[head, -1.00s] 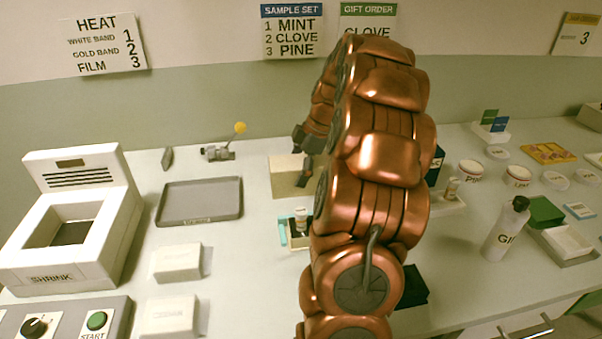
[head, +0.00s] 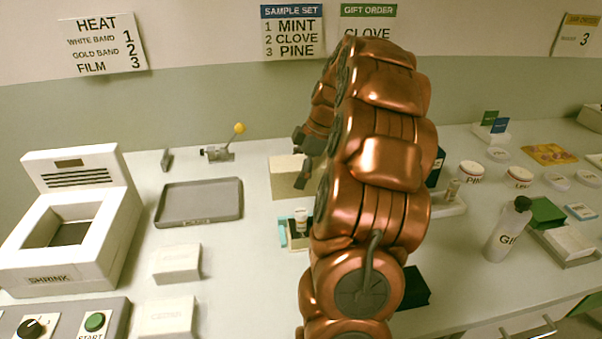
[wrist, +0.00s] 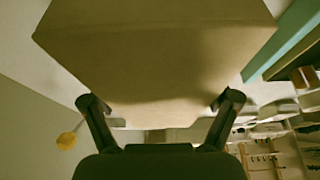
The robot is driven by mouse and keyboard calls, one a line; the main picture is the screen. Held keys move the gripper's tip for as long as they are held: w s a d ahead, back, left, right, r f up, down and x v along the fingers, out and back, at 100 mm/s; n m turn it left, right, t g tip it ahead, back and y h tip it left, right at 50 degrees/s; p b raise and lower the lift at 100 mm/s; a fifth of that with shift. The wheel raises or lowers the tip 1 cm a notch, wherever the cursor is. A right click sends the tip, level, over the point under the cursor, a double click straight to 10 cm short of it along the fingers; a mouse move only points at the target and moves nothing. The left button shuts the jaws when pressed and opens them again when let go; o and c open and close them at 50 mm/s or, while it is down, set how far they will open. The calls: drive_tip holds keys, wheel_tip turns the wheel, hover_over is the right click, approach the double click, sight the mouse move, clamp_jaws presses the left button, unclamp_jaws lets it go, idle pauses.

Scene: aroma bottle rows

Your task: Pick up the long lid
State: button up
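I cannot tell for sure which thing is the long lid. A narrow teal strip (head: 282,232) lies beside a small dark holder with a bottle; a long teal edge also shows in the wrist view (wrist: 290,42). My gripper (head: 302,162) is in front of a beige block (head: 284,180), partly hidden by my arm. In the wrist view the block (wrist: 155,60) fills the top middle, and the fingers of my gripper (wrist: 162,102) stand apart near its lower edge. Nothing is clearly held; contact cannot be told.
A grey tray (head: 200,218) and white boxes (head: 177,262) are at left, by the shrink machine (head: 75,240). A small bottle (head: 301,222) stands in the dark holder. My arm hides the middle.

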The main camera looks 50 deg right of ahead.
drive_tip(key=c, duration=0.8)
drive_tip(key=shift+r+p, duration=0.15)
drive_tip(key=shift+p, duration=0.15)
